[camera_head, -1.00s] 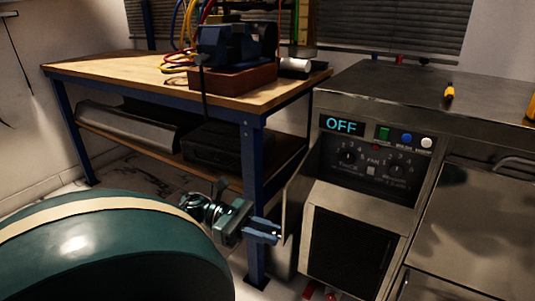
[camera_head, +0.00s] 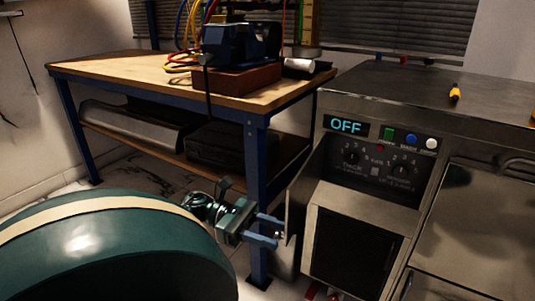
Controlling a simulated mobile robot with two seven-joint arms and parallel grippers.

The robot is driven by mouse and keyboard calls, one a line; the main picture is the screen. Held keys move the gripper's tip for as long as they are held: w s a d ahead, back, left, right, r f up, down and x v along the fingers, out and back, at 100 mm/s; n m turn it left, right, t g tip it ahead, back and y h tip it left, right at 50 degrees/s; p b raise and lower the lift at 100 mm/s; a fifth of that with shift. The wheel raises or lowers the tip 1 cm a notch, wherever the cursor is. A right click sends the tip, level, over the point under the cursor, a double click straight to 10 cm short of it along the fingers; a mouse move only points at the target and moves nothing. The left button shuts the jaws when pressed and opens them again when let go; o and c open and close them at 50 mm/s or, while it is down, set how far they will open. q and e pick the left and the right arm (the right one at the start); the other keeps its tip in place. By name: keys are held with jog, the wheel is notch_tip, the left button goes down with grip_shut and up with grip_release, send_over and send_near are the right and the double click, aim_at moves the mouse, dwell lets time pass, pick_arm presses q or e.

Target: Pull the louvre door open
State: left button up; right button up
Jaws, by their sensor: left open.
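The louvre door (camera_head: 301,196) is a thin metal panel at the left of the grey control cabinet. It stands swung out to the left, seen nearly edge-on, so its slats do not show. The dark compartment (camera_head: 350,250) beside it lies open to view. My left gripper (camera_head: 281,231) is open, its two blue fingers pointing right at the door's free edge. The fingertips are close to that edge; I cannot tell whether they touch it. My right gripper is not in view.
A control panel (camera_head: 375,160) with an "OFF" display sits above the compartment. A blue-legged workbench (camera_head: 130,75) stands behind my left gripper, with one leg (camera_head: 257,180) close to it.

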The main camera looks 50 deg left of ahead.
pick_arm(q)
jog(key=p+v, duration=0.1)
jog(key=v, duration=1.2)
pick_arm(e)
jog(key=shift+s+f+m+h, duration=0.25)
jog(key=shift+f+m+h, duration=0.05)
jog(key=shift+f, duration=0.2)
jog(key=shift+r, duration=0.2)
